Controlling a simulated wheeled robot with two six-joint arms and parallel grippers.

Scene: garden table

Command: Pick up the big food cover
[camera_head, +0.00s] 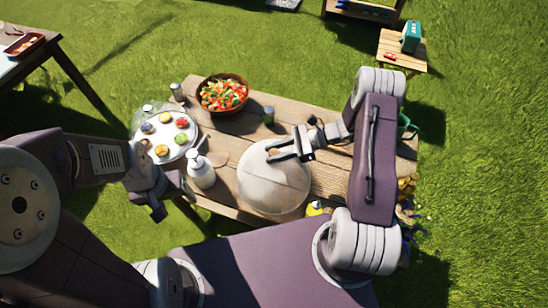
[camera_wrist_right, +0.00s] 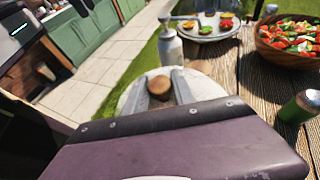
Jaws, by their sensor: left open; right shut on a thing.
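The big food cover (camera_head: 272,184) is a pale dome over the middle front of the wooden table. Its round brown knob (camera_wrist_right: 159,86) sits between the fingers in the right wrist view, with the pale dome (camera_wrist_right: 205,86) below. My right gripper (camera_head: 274,152) is shut on the cover by this knob, reaching in from the right. I cannot tell whether the cover's rim touches the table. My left gripper (camera_head: 160,207) is open and empty, off the table's left front side, well apart from the cover.
A white pump bottle (camera_head: 201,172) stands close left of the cover. A plate of small colourful foods (camera_head: 178,152) is further left, and a salad bowl (camera_head: 222,97) is at the back. A green jar (camera_head: 269,115) stands behind the cover. A yellow item (camera_head: 315,208) is at the front right.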

